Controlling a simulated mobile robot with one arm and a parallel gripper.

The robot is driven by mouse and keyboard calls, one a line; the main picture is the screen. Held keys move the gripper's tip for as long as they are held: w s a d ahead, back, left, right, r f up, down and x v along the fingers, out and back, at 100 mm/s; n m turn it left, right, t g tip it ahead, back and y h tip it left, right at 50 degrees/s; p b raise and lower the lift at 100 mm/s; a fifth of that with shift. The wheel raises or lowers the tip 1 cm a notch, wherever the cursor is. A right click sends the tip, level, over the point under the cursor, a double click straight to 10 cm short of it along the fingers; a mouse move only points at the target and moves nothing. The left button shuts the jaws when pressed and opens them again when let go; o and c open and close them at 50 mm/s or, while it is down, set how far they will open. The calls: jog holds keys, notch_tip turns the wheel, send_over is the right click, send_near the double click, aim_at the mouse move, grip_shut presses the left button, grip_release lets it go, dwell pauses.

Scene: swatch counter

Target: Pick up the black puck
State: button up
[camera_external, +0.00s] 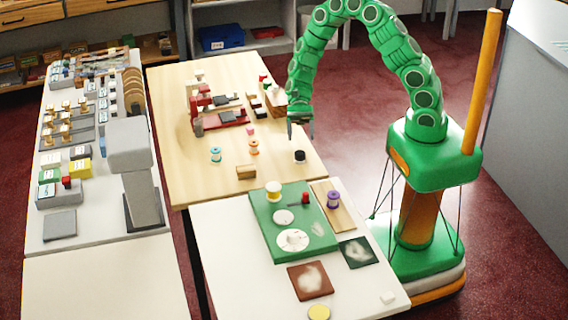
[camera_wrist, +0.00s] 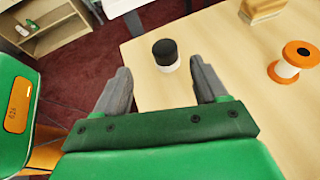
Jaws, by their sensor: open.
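The black puck (camera_external: 299,155) stands near the right edge of the wooden table (camera_external: 190,160) in the external view. In the wrist view the puck (camera_wrist: 164,49) has a black top above a pale lower part. It lies beyond my fingertips and between their lines. My gripper (camera_wrist: 160,80) has its two grey fingers apart, with nothing between them. In the external view my gripper (camera_external: 301,130) hangs just above and behind the puck. I see no contact with it.
A wooden block (camera_wrist: 262,10) and an orange-and-white spool (camera_wrist: 295,62) stand right of the puck in the wrist view. A blue spool (camera_external: 215,154) stands farther left in the external view. A white table with a green board (camera_external: 265,235) is in front.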

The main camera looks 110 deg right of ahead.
aim_at(300, 157)
jog(key=shift+w+x, duration=0.15)
jog(key=shift+x, duration=1.65)
jog(key=shift+w+x, duration=0.15)
jog(key=shift+x, duration=1.65)
jog(key=shift+d+f, duration=0.2)
jog(key=c, duration=1.1)
